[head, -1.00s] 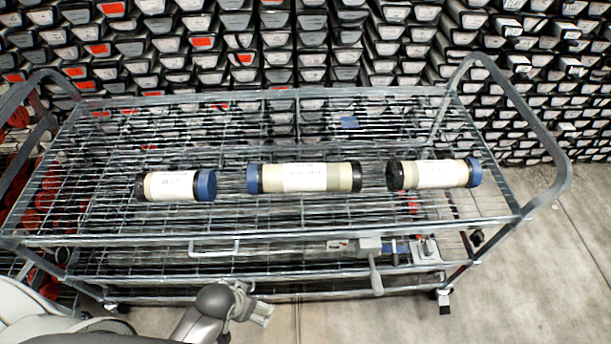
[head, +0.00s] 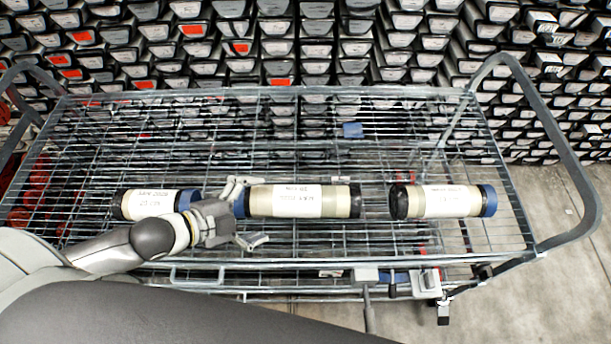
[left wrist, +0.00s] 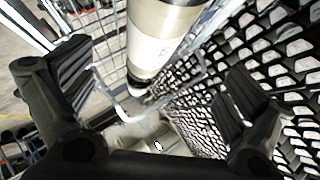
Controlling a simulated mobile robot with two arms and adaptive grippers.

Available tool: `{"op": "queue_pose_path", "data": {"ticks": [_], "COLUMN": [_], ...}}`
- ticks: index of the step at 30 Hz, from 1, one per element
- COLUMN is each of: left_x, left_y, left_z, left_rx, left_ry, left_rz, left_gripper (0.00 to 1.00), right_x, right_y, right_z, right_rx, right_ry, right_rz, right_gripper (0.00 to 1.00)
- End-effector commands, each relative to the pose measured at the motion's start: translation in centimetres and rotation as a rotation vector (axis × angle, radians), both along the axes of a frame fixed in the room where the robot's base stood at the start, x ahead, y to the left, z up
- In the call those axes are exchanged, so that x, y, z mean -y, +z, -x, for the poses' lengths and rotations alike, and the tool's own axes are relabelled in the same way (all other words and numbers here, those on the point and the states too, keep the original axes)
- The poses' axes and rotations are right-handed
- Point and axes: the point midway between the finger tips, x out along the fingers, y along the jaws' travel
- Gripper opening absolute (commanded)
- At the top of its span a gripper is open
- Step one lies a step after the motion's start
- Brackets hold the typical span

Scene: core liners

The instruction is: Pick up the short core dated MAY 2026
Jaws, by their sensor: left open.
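Three cores lie in a row on the wire cart. The left core (head: 150,204) is short, with a blue right end and a white label. The middle core (head: 300,201) is longer, with a blue left end. The right core (head: 440,201) has a black left end and a blue right end. The labels are too small to read surely. My left gripper (head: 250,212) is open, its fingers pointing right at the middle core's blue end. In the left wrist view, a pale core (left wrist: 155,50) shows between the spread fingers; I cannot tell whether they touch it.
The wire cart (head: 400,255) has raised handles at both ends. Racks of trays (head: 330,40) fill the back. A small blue item (head: 352,130) shows below the wires behind the cores. Open floor (head: 570,270) lies to the right.

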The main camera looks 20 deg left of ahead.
Motion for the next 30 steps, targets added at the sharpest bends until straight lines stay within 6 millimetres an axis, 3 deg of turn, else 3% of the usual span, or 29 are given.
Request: {"op": "queue_pose_path", "data": {"ticks": [2,5,12,14,17,24,30], "left_x": [0.1,0.4,1.8,2.1,2.6,3.2,4.8], "left_y": [-0.1,-0.3,-1.6,-2.1,-2.6,-3.2,-4.5], "left_z": [0.0,-0.5,-2.4,-2.8,-3.4,-3.9,-5.2], "left_rx": [0.005,0.008,0.008,0.008,0.007,0.006,0.005], "left_ry": [-0.009,-0.008,-0.006,-0.005,-0.006,-0.007,-0.006], "left_rz": [-0.001,0.003,0.002,0.002,0.002,0.001,0.004], "left_gripper": [1.00,1.00,1.00,1.00,1.00,1.00,1.00], "right_x": [0.0,-0.1,0.0,0.0,-0.1,-0.4,-0.3], "right_y": [0.1,0.1,0.0,0.0,0.1,0.6,1.6], "right_z": [-1.1,-0.6,5.5,6.1,5.4,0.7,1.2], "right_rx": [0.014,0.009,-0.082,-0.089,-0.080,-0.007,-0.018], "right_ry": [-0.001,-0.001,-0.002,-0.002,-0.002,-0.001,-0.002], "right_rz": [-0.001,-0.002,0.003,0.003,0.003,-0.005,-0.003], "right_gripper": [0.40,0.40,0.40,0.40,0.40,0.40,0.40]}}
